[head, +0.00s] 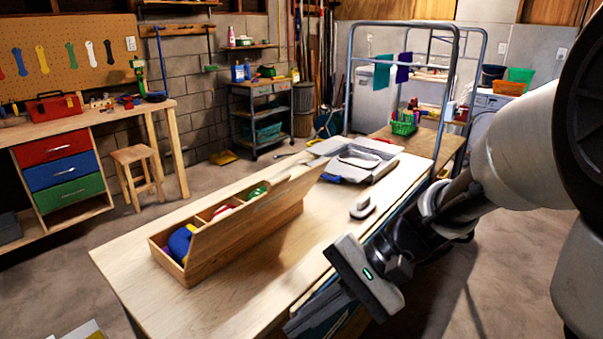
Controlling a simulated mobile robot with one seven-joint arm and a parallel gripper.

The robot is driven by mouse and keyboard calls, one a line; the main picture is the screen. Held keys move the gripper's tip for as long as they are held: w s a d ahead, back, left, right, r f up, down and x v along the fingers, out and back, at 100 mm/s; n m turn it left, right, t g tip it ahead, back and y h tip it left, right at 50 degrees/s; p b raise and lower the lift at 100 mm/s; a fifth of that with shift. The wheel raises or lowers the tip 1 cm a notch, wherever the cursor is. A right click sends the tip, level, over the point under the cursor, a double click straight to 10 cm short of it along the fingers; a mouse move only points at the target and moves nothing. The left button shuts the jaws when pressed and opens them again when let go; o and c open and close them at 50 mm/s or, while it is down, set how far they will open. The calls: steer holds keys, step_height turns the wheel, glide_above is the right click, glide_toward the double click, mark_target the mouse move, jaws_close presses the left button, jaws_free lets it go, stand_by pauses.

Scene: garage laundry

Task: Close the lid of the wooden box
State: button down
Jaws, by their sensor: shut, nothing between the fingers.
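The wooden box (168,259) lies on the light wooden table, left of the middle. It is long and has several compartments. Its lid (255,217) is open and stands tilted up along the near right side. Inside are a blue item (181,241), a red and white item (222,212) and a green item (257,190); the lid hides part of them. My gripper (338,292) is at the table's right edge, to the right of the box and apart from it. It is shut and empty; its fingertips are hard to make out against the dark shelf behind.
A grey tray (375,174) and a grey curved object (362,206) lie on the table (240,300), right of the box. A metal rack (349,90) stands behind. A workbench (80,121) and stool (133,156) stand at the left. The table's near left part is bare.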

steer(key=w+a+m+t+y, duration=0.1)
steer(key=w+a+m+y, duration=0.2)
steer(key=w+m+y, duration=0.25)
steer(key=m+t+y, duration=0.3)
steer(key=m+t, duration=1.1)
steer(key=t, duration=0.3)
glide_toward(281, 183)
steer(key=b+x, duration=0.1)
steer(key=x, duration=0.5)
steer(key=shift+w, duration=0.15)
steer(key=shift+w+a, duration=0.1)
steer(key=shift+r, duration=0.1)
